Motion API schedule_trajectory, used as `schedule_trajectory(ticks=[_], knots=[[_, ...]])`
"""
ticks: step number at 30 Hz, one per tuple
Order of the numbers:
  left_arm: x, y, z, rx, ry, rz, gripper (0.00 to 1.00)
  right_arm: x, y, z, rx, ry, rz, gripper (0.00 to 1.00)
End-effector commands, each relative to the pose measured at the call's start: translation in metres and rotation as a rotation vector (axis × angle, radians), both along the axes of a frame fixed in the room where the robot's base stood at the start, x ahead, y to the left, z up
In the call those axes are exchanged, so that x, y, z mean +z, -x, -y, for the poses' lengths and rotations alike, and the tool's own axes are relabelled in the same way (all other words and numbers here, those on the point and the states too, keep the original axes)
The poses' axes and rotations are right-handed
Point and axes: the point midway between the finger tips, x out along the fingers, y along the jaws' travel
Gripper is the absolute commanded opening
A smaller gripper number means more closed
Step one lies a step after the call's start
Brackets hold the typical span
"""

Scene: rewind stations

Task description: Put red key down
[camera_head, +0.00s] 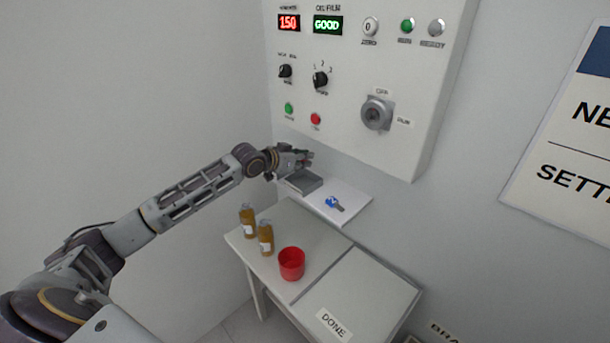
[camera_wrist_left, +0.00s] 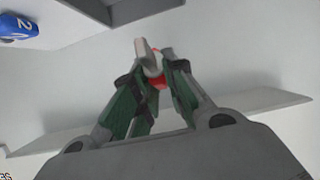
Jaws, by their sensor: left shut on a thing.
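My left gripper (camera_head: 304,160) is over the grey tray (camera_head: 303,188) at the left end of the white shelf, below the control panel. In the left wrist view, its fingers (camera_wrist_left: 153,65) are shut on the red key (camera_wrist_left: 160,80). A red part and a grey part of the key show between the fingertips; the rest is hidden. The key looks clear of the shelf, but the exact gap is hard to tell. My right gripper is in neither view.
A blue key (camera_head: 334,203) lies on the shelf right of the tray. The control panel (camera_head: 350,90) with a grey key switch (camera_head: 377,113) rises above. Below, a table (camera_head: 290,215) holds two amber bottles (camera_head: 265,238) and a red cup (camera_head: 291,263). The DONE area (camera_head: 375,290) is clear.

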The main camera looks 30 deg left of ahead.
Motion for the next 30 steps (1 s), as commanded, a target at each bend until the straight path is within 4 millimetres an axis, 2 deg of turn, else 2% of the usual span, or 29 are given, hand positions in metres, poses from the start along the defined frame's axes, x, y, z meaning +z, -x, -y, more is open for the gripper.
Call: schedule_trajectory(ticks=[9, 23, 30], knots=[[-0.018, -0.002, 0.001, 0.0, 0.0, 0.0, 0.0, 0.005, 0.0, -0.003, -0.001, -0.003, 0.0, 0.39], [-0.022, -0.002, 0.001, -0.001, 0.001, 0.001, 0.0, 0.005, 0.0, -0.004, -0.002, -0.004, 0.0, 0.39], [-0.043, -0.001, 0.002, -0.001, 0.001, -0.002, 0.0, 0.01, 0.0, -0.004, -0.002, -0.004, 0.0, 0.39]])
